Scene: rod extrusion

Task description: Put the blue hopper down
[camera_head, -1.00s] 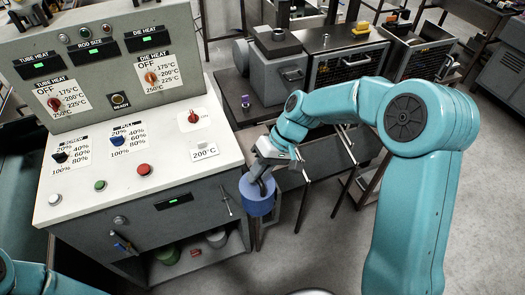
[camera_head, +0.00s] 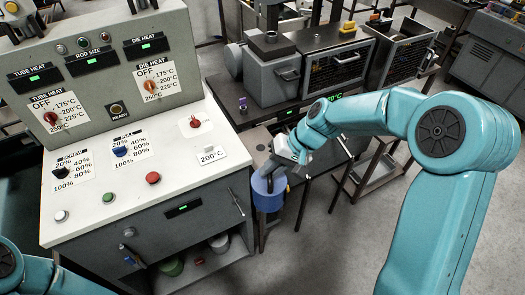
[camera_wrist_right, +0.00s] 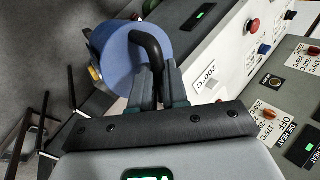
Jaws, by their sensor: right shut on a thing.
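The blue hopper (camera_head: 268,195) is a round blue cup with a black curved handle. It hangs in the air just right of the console's front corner in the head view. My right gripper (camera_head: 273,168) is shut on its handle. In the right wrist view the fingers (camera_wrist_right: 156,88) close on the black handle, and the hopper (camera_wrist_right: 122,55) is just beyond the fingertips. Part of the hopper's rim is hidden by the gripper. My left arm shows only as a teal link at the bottom left, and its gripper is out of the picture.
A white-topped control console (camera_head: 135,175) with knobs and buttons fills the left. Its open lower shelf holds a green container (camera_head: 171,266). A grey extruder machine (camera_head: 270,68) stands at the back on a dark bench. Grey floor (camera_head: 335,250) is clear at the lower middle.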

